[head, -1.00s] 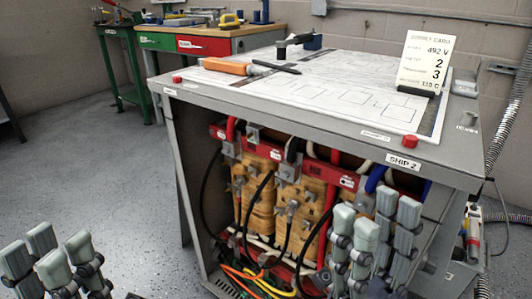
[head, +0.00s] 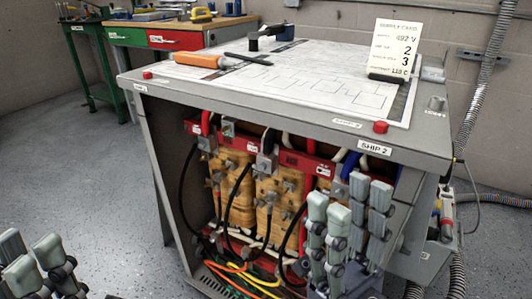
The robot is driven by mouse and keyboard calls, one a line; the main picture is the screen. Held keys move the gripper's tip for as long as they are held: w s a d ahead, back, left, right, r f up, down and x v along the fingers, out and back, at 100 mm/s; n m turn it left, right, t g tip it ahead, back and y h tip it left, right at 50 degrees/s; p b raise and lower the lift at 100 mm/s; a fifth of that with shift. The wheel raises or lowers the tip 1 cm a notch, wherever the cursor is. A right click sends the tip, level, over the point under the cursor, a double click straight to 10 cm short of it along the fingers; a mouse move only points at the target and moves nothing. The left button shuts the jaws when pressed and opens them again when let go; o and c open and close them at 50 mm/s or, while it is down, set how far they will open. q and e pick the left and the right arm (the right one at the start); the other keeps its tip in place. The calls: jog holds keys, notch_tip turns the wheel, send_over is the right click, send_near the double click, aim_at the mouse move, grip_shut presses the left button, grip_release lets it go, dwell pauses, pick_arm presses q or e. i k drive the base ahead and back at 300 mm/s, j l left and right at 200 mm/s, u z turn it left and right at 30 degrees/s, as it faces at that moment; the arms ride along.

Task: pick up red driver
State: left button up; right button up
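No clearly red driver shows. A screwdriver-like tool with an orange handle (head: 198,60) lies on the white diagram sheet at the back left of the grey cabinet top (head: 290,118). A dark, slim piece (head: 249,58) lies across or beside its right end; I cannot tell whether they are joined. My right gripper (head: 347,197) stands fingers up before the cabinet's open front, apart from the tool, its fingers spread and empty. My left gripper (head: 30,251) is at the lower left edge, fingers spread and empty, partly cut off, far from the tool.
A supply card (head: 397,47) stands at the cabinet's back right. Red knobs (head: 380,127) sit at its front edge. A dark tool with a blue part (head: 272,33) lies at the back. Coils and cables (head: 238,190) fill the open front. Left floor is clear.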

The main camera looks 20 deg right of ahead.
aim_at(446, 217)
jog(key=z, duration=1.8)
jog(key=l, duration=0.35)
jog(key=i+l+u, duration=0.15)
jog(key=l, duration=0.2)
jog(key=i+l+u, duration=0.1)
jog(key=l, duration=0.25)
jog(key=i+l+u, duration=0.3)
jog(key=l, duration=0.45)
jog(key=i+l+u, duration=0.15)
jog(key=l, duration=0.25)
jog(key=i+l+u, duration=0.1)
jog(key=l, duration=0.3)
jog(key=i+l+u, duration=0.1)
jog(key=l, duration=0.2)
jog(key=i+l, duration=0.25)
jog(key=i+l+u, duration=0.15)
jog(key=l, duration=0.2)
